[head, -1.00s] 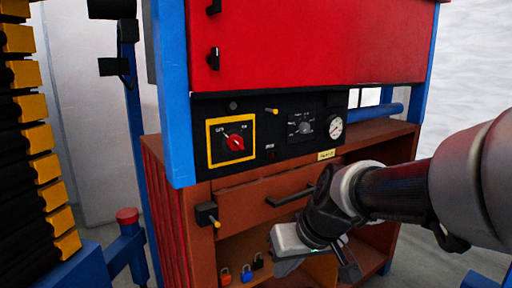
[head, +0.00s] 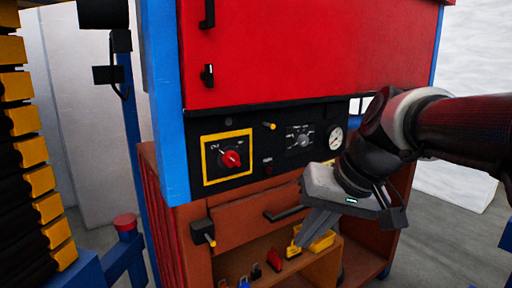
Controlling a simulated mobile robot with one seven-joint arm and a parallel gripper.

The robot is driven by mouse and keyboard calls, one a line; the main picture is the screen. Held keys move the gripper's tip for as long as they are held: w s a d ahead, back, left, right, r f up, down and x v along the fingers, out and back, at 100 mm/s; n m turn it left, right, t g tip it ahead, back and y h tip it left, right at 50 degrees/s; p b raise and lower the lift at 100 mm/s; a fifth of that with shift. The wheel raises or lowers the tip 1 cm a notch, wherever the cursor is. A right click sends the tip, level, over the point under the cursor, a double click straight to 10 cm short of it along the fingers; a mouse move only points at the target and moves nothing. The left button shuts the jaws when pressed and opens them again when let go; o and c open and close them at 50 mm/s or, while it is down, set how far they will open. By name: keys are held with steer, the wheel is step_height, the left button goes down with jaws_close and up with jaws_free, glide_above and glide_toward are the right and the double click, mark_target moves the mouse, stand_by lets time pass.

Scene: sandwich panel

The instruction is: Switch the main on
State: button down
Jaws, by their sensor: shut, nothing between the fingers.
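The main switch is a red rotary knob (head: 231,159) on a black face inside a yellow square frame (head: 205,176). It sits on the black control panel at the left, and its handle looks tilted; I cannot read its labels surely. My gripper (head: 306,240) is to the right of and below the knob, apart from it, in front of the brown drawer. Its fingers point down and to the left, shut with nothing between them. Nothing hides the knob.
A selector dial (head: 299,138), a gauge (head: 335,137) and a yellow-tipped lever (head: 269,126) are on the same panel. A black handle with a yellow tip (head: 204,233) sticks out below. Blue post (head: 165,110) stands left. Several padlocks and a yellow bin (head: 321,242) lie on the shelf.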

steer(key=w+r+n+y+p, duration=0.1)
steer(key=w+r+y+p, duration=0.2)
steer(key=w+r, duration=0.4)
steer(key=w+r+n+y+p, duration=0.1)
steer(key=w+r+y+p, duration=0.3)
steer(key=w, duration=1.1)
step_height(320, 180, up, 3)
steer(key=shift+d+f+t, duration=0.1)
steer(key=shift+d+t, duration=0.05)
steer(key=shift+t, duration=0.15)
steer(key=shift+w, duration=0.1)
glide_toward(238, 160)
steer(key=w+a, duration=0.2)
steer(key=w, duration=0.2)
steer(key=f, duration=0.1)
steer(key=s+a+f, duration=0.1)
steer(key=f, duration=0.1)
steer(key=shift+s+a, duration=0.3)
steer(key=shift+a, duration=0.05)
steer(key=shift+s+a+f, duration=0.15)
steer(key=shift+a+f, duration=0.05)
steer(key=shift+f, duration=0.15)
